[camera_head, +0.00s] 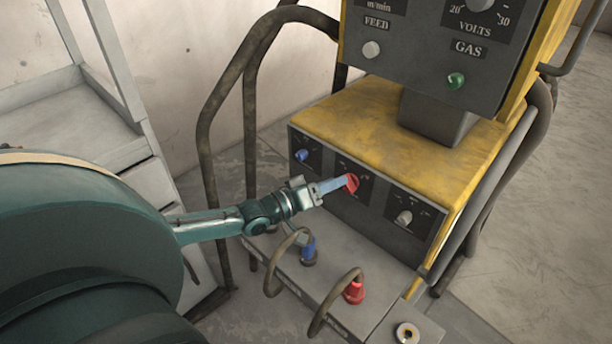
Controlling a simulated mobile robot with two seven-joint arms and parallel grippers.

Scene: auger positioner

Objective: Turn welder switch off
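The welder (420,136) is a yellow cabinet with a dark front panel. On the panel are a blue knob (301,155) at the left, a red switch knob (352,183) in the middle and a pale grey knob (404,217) at the right. My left gripper (341,185) reaches in from the left with its fingertips at the red knob. The fingers look close together, but the view is too small to tell whether they grip the knob or only touch it. The knob's label is partly hidden. My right gripper is not in view.
An upper control box (430,50) with feed, volts and gas knobs overhangs the cabinet. Dark tube rails (204,130) stand at the left. Blue (308,250) and red (354,291) cable plugs sit on the ledge below. A grey shelf (60,125) stands at far left.

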